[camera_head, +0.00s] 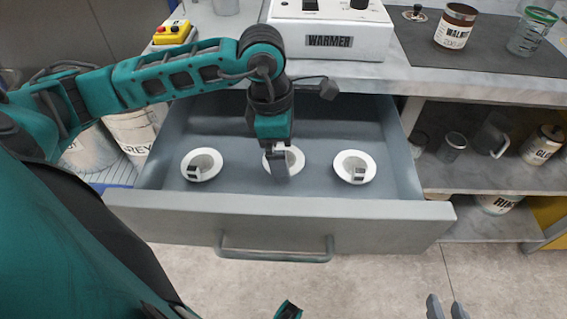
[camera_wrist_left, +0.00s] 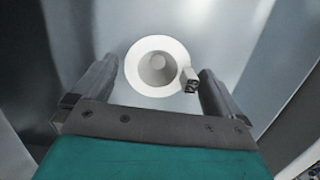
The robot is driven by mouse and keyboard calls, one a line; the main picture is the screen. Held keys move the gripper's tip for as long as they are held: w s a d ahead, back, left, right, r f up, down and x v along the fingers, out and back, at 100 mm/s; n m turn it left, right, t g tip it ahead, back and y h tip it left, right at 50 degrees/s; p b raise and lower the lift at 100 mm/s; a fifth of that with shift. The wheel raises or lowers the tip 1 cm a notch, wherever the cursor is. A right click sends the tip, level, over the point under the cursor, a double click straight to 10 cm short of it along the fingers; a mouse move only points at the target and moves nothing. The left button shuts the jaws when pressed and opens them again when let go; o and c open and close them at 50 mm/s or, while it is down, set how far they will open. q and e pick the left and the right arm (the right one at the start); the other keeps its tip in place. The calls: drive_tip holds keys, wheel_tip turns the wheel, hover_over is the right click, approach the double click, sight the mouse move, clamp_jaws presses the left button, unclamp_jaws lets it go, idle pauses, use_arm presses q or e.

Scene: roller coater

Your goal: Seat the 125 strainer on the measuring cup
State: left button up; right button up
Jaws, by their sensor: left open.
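Three white funnel-shaped strainers with small grey tags lie in the open drawer: a left one (camera_head: 201,164), a middle one (camera_head: 294,158) and a right one (camera_head: 355,166). Their numbers are not readable. My left gripper (camera_head: 282,172) is over the middle strainer and partly hides it. In the left wrist view the gripper (camera_wrist_left: 155,82) is open, with a strainer (camera_wrist_left: 140,60) and its tag between and beyond the fingers; contact cannot be told. My right gripper (camera_head: 446,308) is open and empty at the bottom edge. I cannot tell which vessel is the measuring cup.
The grey drawer (camera_head: 270,222) juts out below the counter. The warmer (camera_head: 330,28), a brown jar (camera_head: 455,27) and a green-rimmed glass (camera_head: 533,31) stand on top. The right shelf holds a clear handled vessel (camera_head: 489,136) and several jars. Buckets (camera_head: 131,132) stand left.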

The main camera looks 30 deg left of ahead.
use_arm(q)
drive_tip(key=shift+f, duration=0.25)
drive_tip(key=c, duration=0.8)
drive_tip(key=shift+r, duration=0.2)
